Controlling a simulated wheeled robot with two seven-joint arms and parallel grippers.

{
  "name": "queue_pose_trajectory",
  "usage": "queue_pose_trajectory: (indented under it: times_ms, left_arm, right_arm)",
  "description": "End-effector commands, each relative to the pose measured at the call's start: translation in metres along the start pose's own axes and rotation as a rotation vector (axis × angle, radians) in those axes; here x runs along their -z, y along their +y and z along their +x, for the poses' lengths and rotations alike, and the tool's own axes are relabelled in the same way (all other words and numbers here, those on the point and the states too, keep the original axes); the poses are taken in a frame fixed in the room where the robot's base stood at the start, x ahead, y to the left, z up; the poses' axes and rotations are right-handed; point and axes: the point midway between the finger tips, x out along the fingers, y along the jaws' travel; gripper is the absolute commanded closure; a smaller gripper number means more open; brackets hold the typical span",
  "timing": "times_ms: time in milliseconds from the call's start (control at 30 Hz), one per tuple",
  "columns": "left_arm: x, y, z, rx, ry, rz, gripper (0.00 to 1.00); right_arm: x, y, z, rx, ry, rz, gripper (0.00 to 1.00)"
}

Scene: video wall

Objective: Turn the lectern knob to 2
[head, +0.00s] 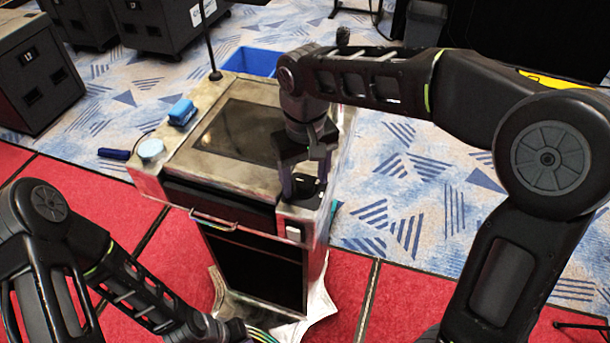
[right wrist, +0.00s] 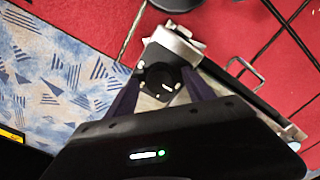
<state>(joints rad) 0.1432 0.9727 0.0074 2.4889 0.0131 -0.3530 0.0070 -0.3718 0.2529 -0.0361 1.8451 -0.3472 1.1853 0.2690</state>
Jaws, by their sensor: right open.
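The lectern (head: 190,158) is a worn metal cabinet with a dark panel in its top. In the head view the knob (head: 304,189) is mostly hidden by my fingers. My right gripper (head: 306,186) points down over that corner, also seen in the right wrist view (right wrist: 160,82). Its fingers are open, one on each side of the knob; I cannot tell whether they touch it. I cannot read any scale numbers. My left arm is at lower left, its gripper out of view.
A blue block (head: 182,112), a pale blue round object (head: 151,149) and a thin black gooseneck (head: 209,45) are at the lectern's left and back. A blue bin (head: 250,61) stands behind. A handle (head: 213,221) sticks out in front. Dark cases (head: 38,75) stand at far left.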

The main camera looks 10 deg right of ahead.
Motion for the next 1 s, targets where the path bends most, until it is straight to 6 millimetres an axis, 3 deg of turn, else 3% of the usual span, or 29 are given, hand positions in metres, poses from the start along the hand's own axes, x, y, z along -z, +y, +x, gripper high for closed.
queue_pose_trajectory:
  times_ms: [167,900,1000]
  left_arm:
    - [0.0001,-0.0001,0.0002,0.0,0.0,0.0,1.0]
    - [0.0,-0.0001,0.0001,0.0,0.0,0.0,1.0]
    - [0.0,-0.0001,0.0002,0.0,0.0,0.0,1.0]
  right_arm:
    - [0.0,0.0001,-0.0001,0.0,0.0,0.0,0.4]
    - [0.0001,0.0,-0.0007,0.0,0.0,0.001,1.0]
    - [0.0001,0.0,-0.0007,0.0,0.0,0.002,1.0]
